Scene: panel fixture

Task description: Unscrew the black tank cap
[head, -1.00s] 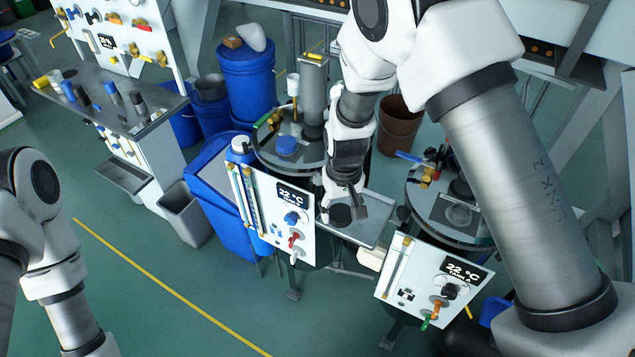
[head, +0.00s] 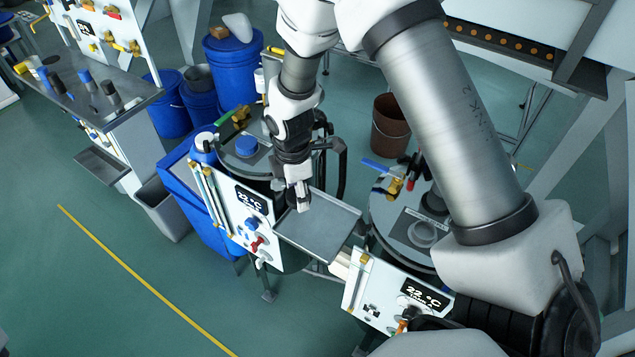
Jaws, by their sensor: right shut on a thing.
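My right gripper (head: 300,205) reaches down from the top of the head view. It is shut on the black tank cap (head: 291,197), a dark disc mostly hidden behind the fingers. Gripper and cap are at the left end of the metal tray (head: 330,228); I cannot tell whether the cap touches the tray. On the right tank (head: 385,215), a pale ring-shaped opening (head: 422,234) shows without a cap on it. The left tank has a blue cap (head: 246,147) on its lid. My left gripper is out of view.
Panels with 22 °C displays stand in front of the left tank (head: 233,215) and right tank (head: 385,290). Valves (head: 388,182) rise from the right tank's lid. A brown bucket (head: 391,125) is behind. The rest of the tray is bare.

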